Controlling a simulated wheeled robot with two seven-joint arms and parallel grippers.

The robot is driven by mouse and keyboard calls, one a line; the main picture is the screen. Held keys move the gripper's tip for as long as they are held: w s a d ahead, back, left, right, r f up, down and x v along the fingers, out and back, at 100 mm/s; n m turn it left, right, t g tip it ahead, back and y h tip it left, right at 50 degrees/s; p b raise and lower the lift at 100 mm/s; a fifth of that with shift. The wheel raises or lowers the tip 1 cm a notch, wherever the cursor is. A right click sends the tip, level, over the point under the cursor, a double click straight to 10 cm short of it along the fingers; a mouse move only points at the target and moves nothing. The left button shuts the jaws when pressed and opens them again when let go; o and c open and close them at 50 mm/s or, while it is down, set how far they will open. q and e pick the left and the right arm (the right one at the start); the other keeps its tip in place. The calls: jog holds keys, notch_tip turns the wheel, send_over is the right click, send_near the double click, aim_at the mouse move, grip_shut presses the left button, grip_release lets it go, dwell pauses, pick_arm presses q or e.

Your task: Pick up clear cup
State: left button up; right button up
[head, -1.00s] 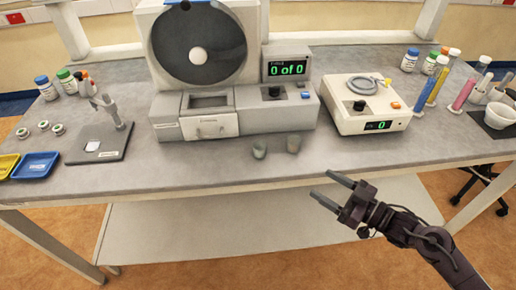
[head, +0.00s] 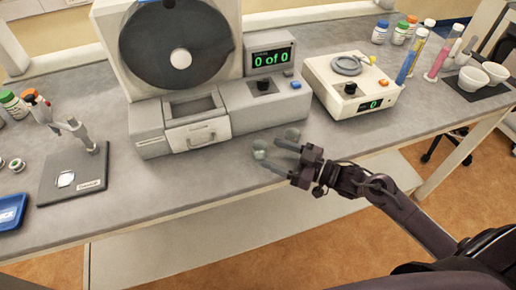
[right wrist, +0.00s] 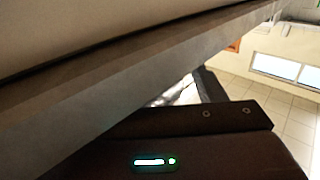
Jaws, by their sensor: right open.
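My left gripper is out of view.
A cream device (head: 345,95) stands to the right, with cylinders and white bowls (head: 472,78) farther right. A dark plate (head: 75,178) lies left.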

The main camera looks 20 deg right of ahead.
aim_at(260, 146)
jog(key=x, duration=0.1)
jog(key=p+x, duration=0.1)
jog(key=x, duration=0.1)
jog(key=r+x, duration=0.1)
jog(key=x, duration=0.1)
jog(key=shift+p, duration=0.3)
jog(key=shift+w+a+f, duration=0.1)
jog(key=shift+w, duration=0.05)
jog(key=shift+c, duration=0.4)
jog(key=c, duration=0.8)
